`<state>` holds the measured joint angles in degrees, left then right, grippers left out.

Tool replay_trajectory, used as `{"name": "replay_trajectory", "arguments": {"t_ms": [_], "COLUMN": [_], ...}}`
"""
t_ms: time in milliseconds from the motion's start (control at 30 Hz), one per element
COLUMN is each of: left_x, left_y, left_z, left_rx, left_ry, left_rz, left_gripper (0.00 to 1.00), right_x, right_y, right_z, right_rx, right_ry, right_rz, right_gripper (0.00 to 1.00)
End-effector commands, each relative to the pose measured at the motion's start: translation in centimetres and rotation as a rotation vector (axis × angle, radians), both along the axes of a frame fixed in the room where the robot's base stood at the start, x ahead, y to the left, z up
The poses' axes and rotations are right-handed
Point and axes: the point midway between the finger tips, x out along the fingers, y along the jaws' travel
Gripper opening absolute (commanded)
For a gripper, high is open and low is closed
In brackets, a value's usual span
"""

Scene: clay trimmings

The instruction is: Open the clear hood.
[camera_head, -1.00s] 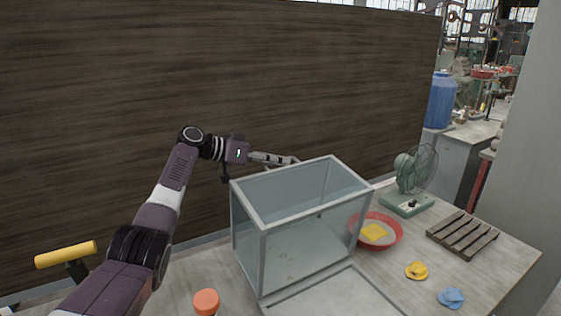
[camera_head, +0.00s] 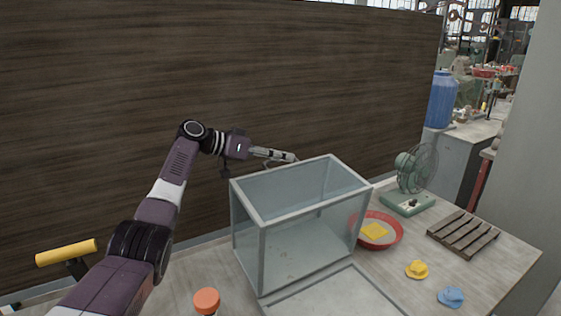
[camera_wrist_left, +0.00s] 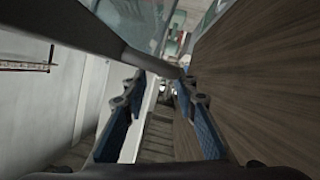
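The clear hood (camera_head: 306,222) is a box of transparent panels in a grey frame, standing on the table. A flat grey-framed panel or base (camera_head: 345,290) lies at its front; I cannot tell how the two join. My left gripper (camera_head: 293,158) reaches from the left behind the hood's back top edge, close to that edge. In the left wrist view, its blue-padded fingers (camera_wrist_left: 163,86) are spread apart with nothing clearly held. A grey frame bar (camera_wrist_left: 125,55) of the hood crosses just beyond the left finger; contact is unclear. My right gripper is out of view.
A dark wood wall (camera_head: 300,80) stands close behind the gripper. A red bowl (camera_head: 394,243) with a yellow cloth and a green fan (camera_head: 405,203) are right of the hood. A wooden rack (camera_head: 463,234), yellow and blue lumps, and an orange-capped jar (camera_head: 206,301) are also around.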

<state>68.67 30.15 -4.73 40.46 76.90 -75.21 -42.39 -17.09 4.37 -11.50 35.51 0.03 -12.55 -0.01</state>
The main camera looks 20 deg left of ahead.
Motion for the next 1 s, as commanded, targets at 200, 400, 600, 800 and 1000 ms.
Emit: {"name": "replay_trajectory", "arguments": {"t_ms": [200,400,600,800,1000], "left_x": [0.1,0.1,0.1,0.1,0.1], "left_y": [-0.1,-0.1,0.0,0.0,0.0], "left_z": [4.7,7.6,8.5,8.5,8.5], "left_rx": [0.0,0.0,0.001,0.001,0.001], "left_ry": [-0.006,-0.001,0.002,0.002,0.002], "left_rz": [-0.002,-0.002,-0.001,-0.001,-0.001], "left_gripper": [0.26,0.26,0.26,0.26,0.26], "right_x": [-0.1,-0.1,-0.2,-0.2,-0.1], "right_y": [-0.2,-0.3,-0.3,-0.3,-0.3], "right_z": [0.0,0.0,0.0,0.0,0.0], "right_rx": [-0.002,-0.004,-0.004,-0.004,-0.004], "right_ry": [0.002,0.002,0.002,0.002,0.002], "right_rz": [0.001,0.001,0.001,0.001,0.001], "right_gripper": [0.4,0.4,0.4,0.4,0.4]}}
